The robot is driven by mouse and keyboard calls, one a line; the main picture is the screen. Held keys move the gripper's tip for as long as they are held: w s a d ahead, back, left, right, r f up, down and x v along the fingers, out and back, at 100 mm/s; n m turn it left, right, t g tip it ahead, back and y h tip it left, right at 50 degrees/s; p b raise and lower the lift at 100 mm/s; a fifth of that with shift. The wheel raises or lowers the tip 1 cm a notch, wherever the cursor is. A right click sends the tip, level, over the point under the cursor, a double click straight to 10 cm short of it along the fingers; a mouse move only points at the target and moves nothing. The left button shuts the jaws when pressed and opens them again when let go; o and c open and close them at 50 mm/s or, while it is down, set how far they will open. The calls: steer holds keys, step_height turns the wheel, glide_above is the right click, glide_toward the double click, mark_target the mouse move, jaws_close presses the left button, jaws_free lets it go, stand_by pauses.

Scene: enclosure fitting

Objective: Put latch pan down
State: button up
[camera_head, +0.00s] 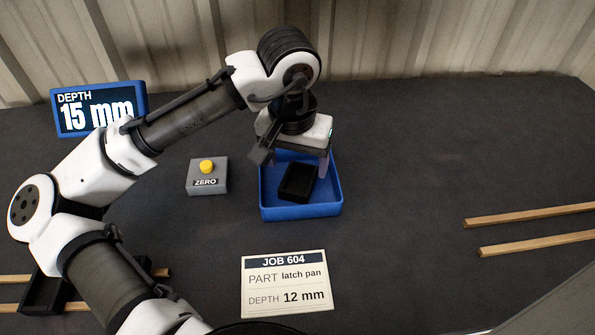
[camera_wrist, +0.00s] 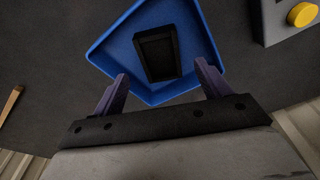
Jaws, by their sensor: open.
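The latch pan, a small black open rectangular pan (camera_head: 298,183), lies inside a blue tray (camera_head: 301,211). In the wrist view the black pan (camera_wrist: 157,54) lies on the floor of the blue tray (camera_wrist: 113,42), apart from the tray's near wall. My gripper (camera_head: 297,163) is above the back part of the tray, pointing down. In the wrist view its two purple fingers (camera_wrist: 162,78) are spread wide with nothing held between them. The pan is in front of the fingertips and not touched by them, as far as I can see.
A grey box with a yellow ZERO button (camera_head: 208,178) stands left of the tray. A display (camera_head: 98,108) reads DEPTH 15 mm. A card (camera_head: 288,283) reads JOB 604, latch pan, 12 mm. Wooden rails (camera_head: 530,215) lie right. Another black pan (camera_head: 45,292) sits on rails at left.

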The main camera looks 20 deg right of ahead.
mark_target(295, 191)
step_height(295, 191, up, 7)
steer(key=shift+s+a, duration=0.3)
steer(key=shift+s, duration=0.1)
steer(key=shift+f, duration=0.1)
